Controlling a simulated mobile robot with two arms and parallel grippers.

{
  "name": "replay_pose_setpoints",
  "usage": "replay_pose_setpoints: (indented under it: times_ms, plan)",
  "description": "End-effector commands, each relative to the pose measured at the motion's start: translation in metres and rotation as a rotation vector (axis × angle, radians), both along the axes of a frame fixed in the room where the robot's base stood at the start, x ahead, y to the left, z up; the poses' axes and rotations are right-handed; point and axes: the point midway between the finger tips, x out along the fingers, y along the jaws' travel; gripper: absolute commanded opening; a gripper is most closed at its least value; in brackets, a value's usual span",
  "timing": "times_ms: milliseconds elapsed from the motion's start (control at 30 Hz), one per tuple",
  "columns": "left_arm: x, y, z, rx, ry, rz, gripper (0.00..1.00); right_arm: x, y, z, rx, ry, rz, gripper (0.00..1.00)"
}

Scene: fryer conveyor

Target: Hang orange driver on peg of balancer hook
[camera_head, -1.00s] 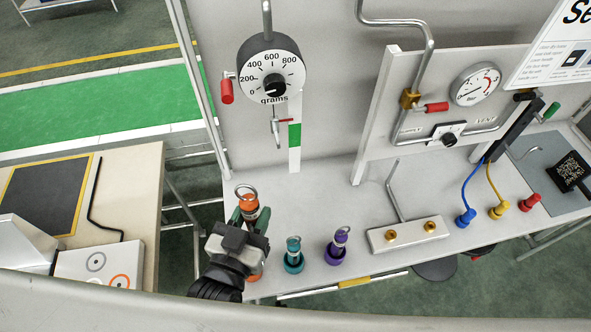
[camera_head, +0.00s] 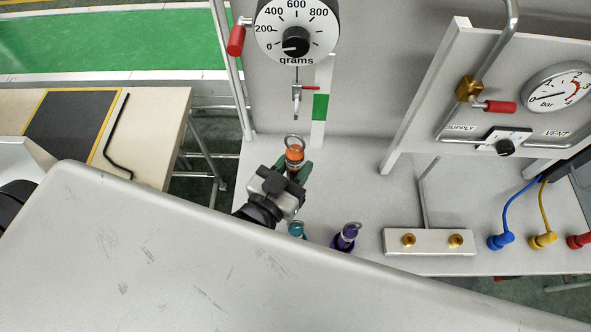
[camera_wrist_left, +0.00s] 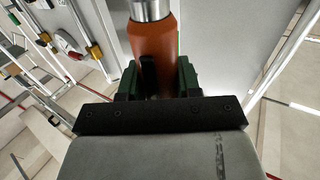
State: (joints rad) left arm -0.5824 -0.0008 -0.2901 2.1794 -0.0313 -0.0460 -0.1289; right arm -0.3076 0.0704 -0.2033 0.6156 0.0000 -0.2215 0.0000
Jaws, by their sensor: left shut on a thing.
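The orange driver (camera_head: 295,153) has a metal ring on its top and stands roughly upright in my left gripper (camera_head: 298,170). The gripper is shut on it. In the left wrist view the orange body (camera_wrist_left: 153,45) sits between the dark green fingers, under a metal collar. The balancer hook (camera_head: 296,94) hangs below the round grams dial (camera_head: 296,30) and has a red-tipped part at its right. In the head view the driver's ring is below the hook and apart from it. My right gripper is not in view.
A teal driver (camera_head: 296,229) and a purple driver (camera_head: 346,236) stand on the bench, partly hidden by a grey surface in the foreground. A block with brass fittings (camera_head: 430,241) and a gauge panel (camera_head: 450,110) are to the right. A red handle (camera_head: 236,41) sits left of the dial.

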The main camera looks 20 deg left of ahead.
Motion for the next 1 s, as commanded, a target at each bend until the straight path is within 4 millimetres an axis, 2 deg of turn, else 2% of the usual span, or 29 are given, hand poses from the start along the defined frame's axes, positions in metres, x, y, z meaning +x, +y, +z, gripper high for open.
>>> replay_pose_setpoints:
  times_ms: [200,1000]
  plan:
    - [0.013,0.004,-0.001,-0.002,-0.004,0.000,0.00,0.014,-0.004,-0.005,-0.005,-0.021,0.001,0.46]
    - [0.058,0.017,-0.006,-0.001,-0.004,0.000,0.00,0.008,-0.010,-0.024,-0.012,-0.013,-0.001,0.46]
